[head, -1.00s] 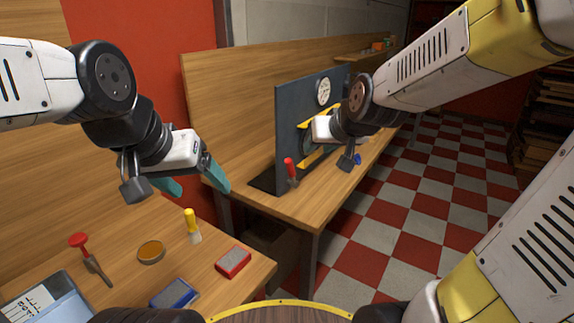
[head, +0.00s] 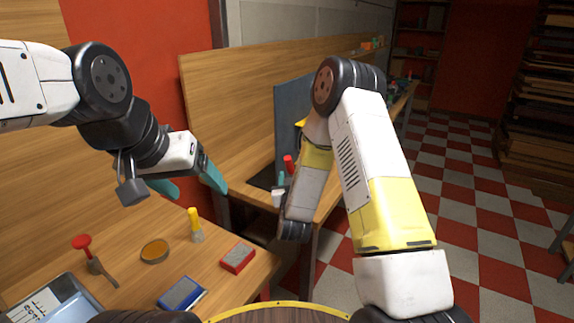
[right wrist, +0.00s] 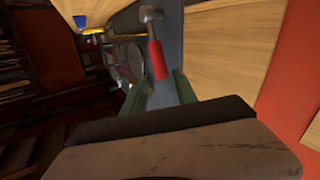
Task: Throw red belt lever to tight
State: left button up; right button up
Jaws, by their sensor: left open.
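The red belt lever (head: 289,163) stands on the back bench, near the dark panel; its lower part is hidden behind my right gripper and arm in the head view. In the right wrist view its red handle (right wrist: 158,60) and metal shank point toward my right gripper (right wrist: 160,88). The two green fingers are apart, on either side of the handle's near end, with visible gaps. One teal right fingertip (head: 281,178) shows just below the red handle in the head view. My left gripper (head: 190,182) is open and empty above the front bench.
The front bench holds a yellow-handled tool (head: 195,225), a red-handled tool (head: 82,243), a round tin (head: 154,251), a red box (head: 238,257) and a blue box (head: 182,293). Checkered floor lies open at right.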

aim_at(289, 166)
jog(key=w, duration=0.5)
jog(key=w+f, duration=0.1)
jog(key=w, duration=0.1)
jog(key=shift+w+d, duration=0.1)
jog(key=shift+w, duration=0.05)
grip_shut()
dwell(1.4)
